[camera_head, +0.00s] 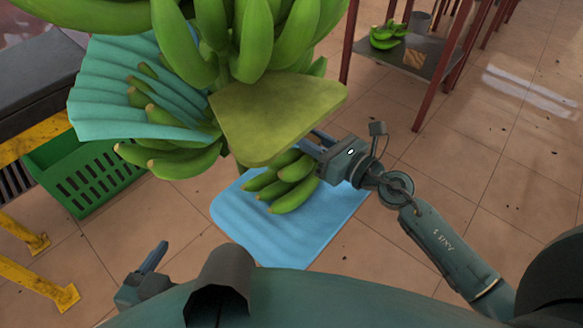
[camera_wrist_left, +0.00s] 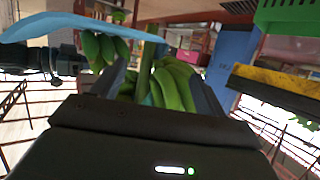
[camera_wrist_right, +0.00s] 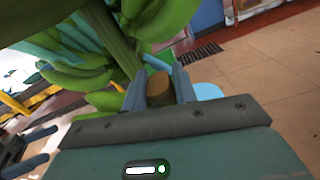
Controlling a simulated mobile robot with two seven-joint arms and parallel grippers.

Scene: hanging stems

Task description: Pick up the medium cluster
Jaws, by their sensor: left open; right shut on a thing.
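A green banana cluster (camera_head: 290,183) hangs at my right gripper (camera_head: 318,143), below an olive-green flat sheet (camera_head: 275,115) that partly hides it. In the right wrist view my right gripper (camera_wrist_right: 160,85) is shut on its brown stem end (camera_wrist_right: 160,90). The cluster also shows in the left wrist view (camera_wrist_left: 103,47). The hanging stem (camera_wrist_left: 145,65) carries other green bananas (camera_head: 255,40) above and a lower left bunch (camera_head: 180,155). My left gripper (camera_head: 153,258) is low at the left, open and apart from the fruit; its fingers (camera_wrist_left: 160,90) frame the stem from a distance.
A teal ribbed sheet (camera_head: 115,85) lies against the stem's left bunch. A blue mat (camera_head: 275,235) is on the tiled floor below. A green crate (camera_head: 95,170) and yellow frame (camera_head: 40,285) stand left. A table (camera_head: 410,60) with bananas stands behind right.

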